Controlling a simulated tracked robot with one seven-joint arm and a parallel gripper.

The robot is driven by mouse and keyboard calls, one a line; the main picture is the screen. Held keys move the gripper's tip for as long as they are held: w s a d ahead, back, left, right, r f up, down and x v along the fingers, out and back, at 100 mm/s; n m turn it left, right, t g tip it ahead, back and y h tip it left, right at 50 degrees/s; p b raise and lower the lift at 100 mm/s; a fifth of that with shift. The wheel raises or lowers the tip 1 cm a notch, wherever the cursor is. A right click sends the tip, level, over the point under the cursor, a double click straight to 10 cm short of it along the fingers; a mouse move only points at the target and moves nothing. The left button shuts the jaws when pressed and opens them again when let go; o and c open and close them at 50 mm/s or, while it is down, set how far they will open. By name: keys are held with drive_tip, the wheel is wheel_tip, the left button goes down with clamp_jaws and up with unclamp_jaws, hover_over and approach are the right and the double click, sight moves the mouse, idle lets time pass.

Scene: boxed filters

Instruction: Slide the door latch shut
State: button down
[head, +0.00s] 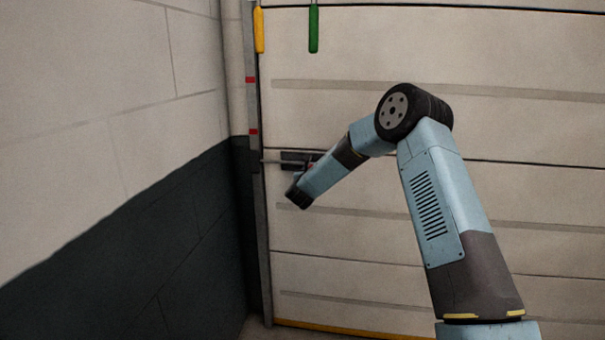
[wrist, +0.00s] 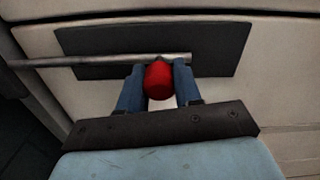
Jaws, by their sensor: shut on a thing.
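The door latch has a dark plate (wrist: 215,45) on the pale panelled door, with a grey metal bolt (wrist: 90,60) lying across it. The bolt runs left past the plate in the wrist view. A red knob (wrist: 158,82) sticks out from the bolt. My gripper (wrist: 160,72) is shut on this knob, with one blue finger on each side of it. In the head view the latch plate (head: 296,156) is partly behind my gripper, and the bolt (head: 271,161) spans from it to the door frame at left. The exact seating of the bolt's left end is unclear.
The door frame post (head: 254,100), with red marks, stands left of the door (head: 450,50). A two-tone block wall (head: 110,110) is close at left. A yellow-handled tool (head: 259,30) and a green-handled tool (head: 313,30) hang above the latch.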

drive_tip(key=shift+a, duration=0.5)
drive_tip(key=c, duration=0.8)
unclamp_jaws()
drive_tip(key=shift+s+a, duration=0.1)
drive_tip(key=shift+s, duration=0.1)
drive_tip(key=s, duration=0.4)
drive_tip(key=s+a, duration=0.1)
drive_tip(key=s, duration=0.3)
drive_tip(key=s+a, duration=0.1)
drive_tip(key=s, duration=0.4)
drive_tip(key=shift+s+a+f, duration=0.1)
